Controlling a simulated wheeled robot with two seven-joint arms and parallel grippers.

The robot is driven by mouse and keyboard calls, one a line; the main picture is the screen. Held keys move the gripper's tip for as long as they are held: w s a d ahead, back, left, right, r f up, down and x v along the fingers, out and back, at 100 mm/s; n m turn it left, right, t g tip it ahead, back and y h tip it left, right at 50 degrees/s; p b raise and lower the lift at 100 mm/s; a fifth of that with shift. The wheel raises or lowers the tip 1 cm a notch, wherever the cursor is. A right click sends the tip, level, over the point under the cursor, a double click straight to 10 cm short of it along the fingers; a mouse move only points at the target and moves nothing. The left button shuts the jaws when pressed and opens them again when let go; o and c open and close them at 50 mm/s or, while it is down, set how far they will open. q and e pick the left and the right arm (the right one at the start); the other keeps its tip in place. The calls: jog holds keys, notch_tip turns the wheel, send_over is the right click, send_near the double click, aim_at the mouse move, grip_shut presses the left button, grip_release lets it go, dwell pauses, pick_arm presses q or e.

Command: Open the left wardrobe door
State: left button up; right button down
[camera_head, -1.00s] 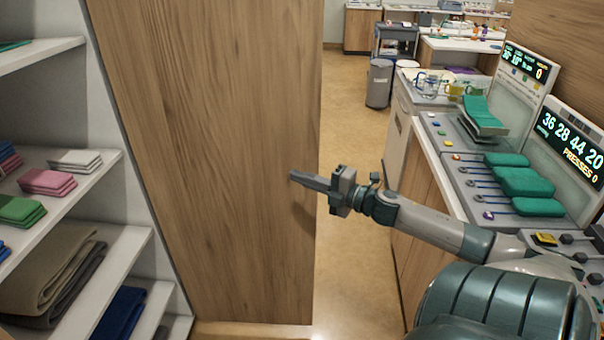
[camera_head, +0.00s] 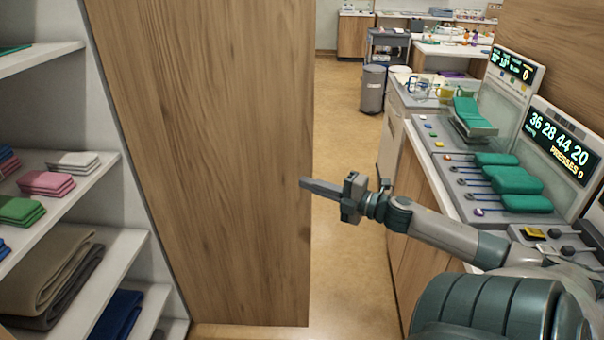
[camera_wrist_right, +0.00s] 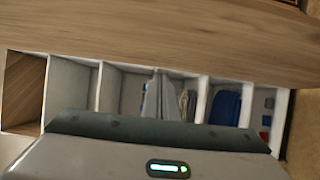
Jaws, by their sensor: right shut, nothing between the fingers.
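The wooden wardrobe door (camera_head: 200,160) stands swung out from the shelves in the head view, a tall panel with its free edge on the right. No handle shows on the face I see. In the wrist view the door (camera_wrist_right: 160,35) crosses the top as a wide wood band. My right gripper (camera_head: 312,185) is shut and empty. Its tip overlaps the door's free edge in the picture; I cannot tell if it touches. My left gripper is not in view.
The open wardrobe shelves (camera_head: 95,190) at left hold folded cloths and blankets (camera_head: 50,275). A counter with a display console (camera_head: 560,145) stands close on the right beside my right arm. Floor (camera_head: 345,130) is clear between door and counter, with a bin (camera_head: 373,90) farther back.

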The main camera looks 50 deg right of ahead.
jog(key=shift+d+b+v, duration=0.2)
jog(key=shift+v, duration=0.7)
jog(key=shift+d+b+v, duration=0.15)
jog(key=shift+d+v, duration=0.1)
jog(key=shift+v, duration=0.7)
jog(key=shift+d+b+v, duration=0.2)
jog(key=shift+v, duration=0.7)
jog(key=shift+w, duration=0.15)
